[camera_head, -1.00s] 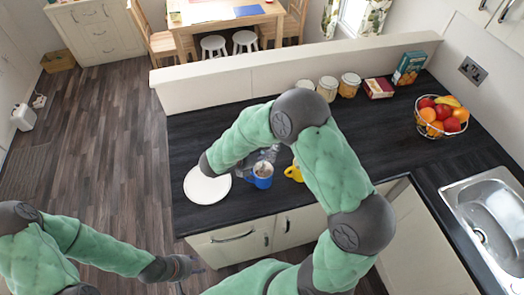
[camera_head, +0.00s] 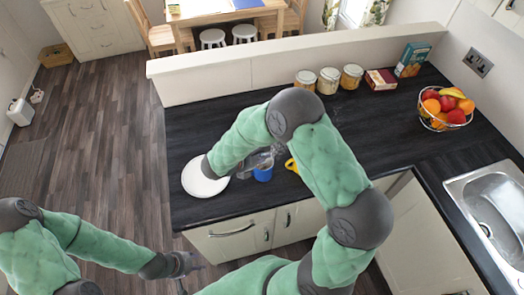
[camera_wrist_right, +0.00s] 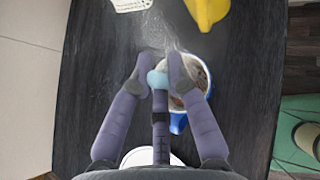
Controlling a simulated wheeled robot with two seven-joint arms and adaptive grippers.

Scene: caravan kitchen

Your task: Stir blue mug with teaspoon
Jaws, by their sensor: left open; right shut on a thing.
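The blue mug (camera_head: 263,173) stands on the dark counter near its front edge, partly hidden by my right gripper. The right wrist view shows the mug (camera_wrist_right: 176,122) with brownish contents, partly behind a finger. My right gripper (camera_head: 258,160) is over the mug. In the right wrist view, my right gripper (camera_wrist_right: 161,79) is shut on a thin light-blue piece (camera_wrist_right: 157,78), which appears to be the teaspoon. Its lower end is hidden, so I cannot tell whether it is inside the mug. My left gripper (camera_head: 184,266) is open and empty, low in front of the cabinets.
A white plate (camera_head: 199,181) lies left of the mug. Several jars (camera_head: 328,80), boxes and a fruit basket (camera_head: 445,108) stand farther back. The sink (camera_head: 490,205) is right.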

